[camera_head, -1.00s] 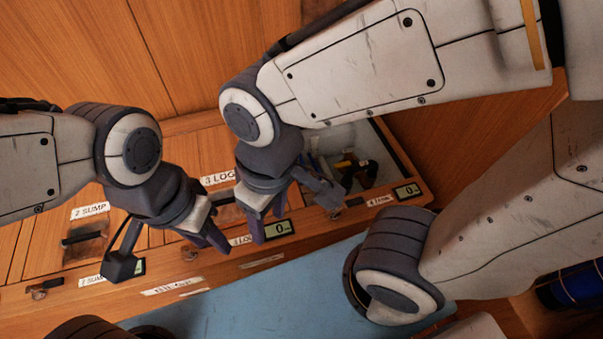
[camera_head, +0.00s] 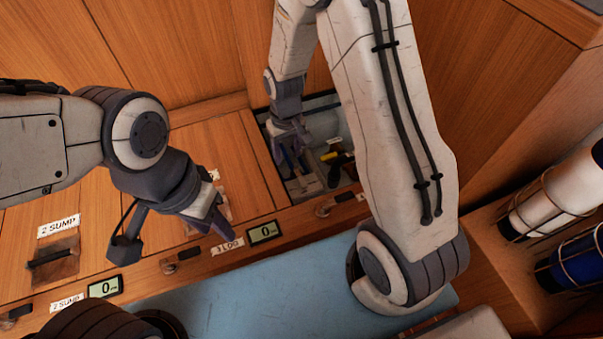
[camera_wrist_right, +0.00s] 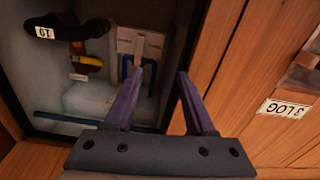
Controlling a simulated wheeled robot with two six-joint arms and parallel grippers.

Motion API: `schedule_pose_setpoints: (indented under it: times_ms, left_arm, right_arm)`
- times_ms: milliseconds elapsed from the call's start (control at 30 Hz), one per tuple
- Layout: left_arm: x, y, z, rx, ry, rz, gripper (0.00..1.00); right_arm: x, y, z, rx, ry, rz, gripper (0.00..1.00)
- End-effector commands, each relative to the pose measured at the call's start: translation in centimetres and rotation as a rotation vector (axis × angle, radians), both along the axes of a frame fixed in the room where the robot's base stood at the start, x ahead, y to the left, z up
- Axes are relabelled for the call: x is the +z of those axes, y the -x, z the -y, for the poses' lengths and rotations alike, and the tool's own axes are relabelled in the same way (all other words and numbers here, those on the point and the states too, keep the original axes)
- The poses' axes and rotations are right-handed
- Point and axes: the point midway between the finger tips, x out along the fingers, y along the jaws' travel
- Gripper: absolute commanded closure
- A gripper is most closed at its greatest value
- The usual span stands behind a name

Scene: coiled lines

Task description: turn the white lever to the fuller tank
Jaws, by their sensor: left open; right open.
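In the right wrist view a white plate (camera_wrist_right: 150,42) with a small white lever-like piece (camera_wrist_right: 138,52) on its front sits inside an open compartment, between blue pipes. My right gripper (camera_wrist_right: 160,74) is open, its left fingertip overlapping the lower end of that piece; I cannot tell whether they touch. In the head view the right gripper (camera_head: 290,138) reaches into the compartment at the back, and the white piece is not distinct there. My left gripper (camera_head: 220,225) is open and empty over the closed panels, near the 3 LOG label. No tank levels are readable.
The compartment (camera_head: 352,178) also holds a yellow-and-black item (camera_head: 336,157). Displays read 0 beside 3 LOG (camera_head: 264,232) and 2 SUMP (camera_head: 105,288). A wooden wall stands right of the compartment.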

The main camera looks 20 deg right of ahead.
Motion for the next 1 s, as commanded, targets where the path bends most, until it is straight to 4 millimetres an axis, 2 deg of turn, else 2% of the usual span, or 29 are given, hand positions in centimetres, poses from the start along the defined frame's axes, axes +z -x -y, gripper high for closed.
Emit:
schedule_pose_setpoints:
  times_ms: [33,100,300,467,800,1000]
  left_arm:
    - [-0.3,0.0,0.0,0.0,0.0,0.0,0.57]
    - [-0.5,0.0,0.0,0.0,0.0,0.0,0.57]
    - [-0.9,0.0,0.0,0.0,0.0,0.0,0.57]
    - [-2.0,0.0,0.0,0.0,0.0,0.0,0.57]
    - [-5.4,0.0,0.0,0.0,0.0,0.0,0.57]
    - [-6.2,0.0,0.0,0.0,0.0,0.0,0.57]
  right_arm:
    - [-2.1,-0.5,1.3,-0.03,0.003,-0.009,0.45]
    - [-4.1,-1.1,2.7,-0.06,0.005,-0.011,0.45]
    - [-7.3,-1.7,4.9,-0.103,0.008,-0.013,0.45]
    - [-9.4,-1.7,5.0,-0.105,0.007,-0.012,0.45]
    - [-15.6,-1.6,5.0,-0.105,0.008,-0.013,0.45]
    - [-17.3,-1.7,5.0,-0.105,0.007,-0.012,0.45]
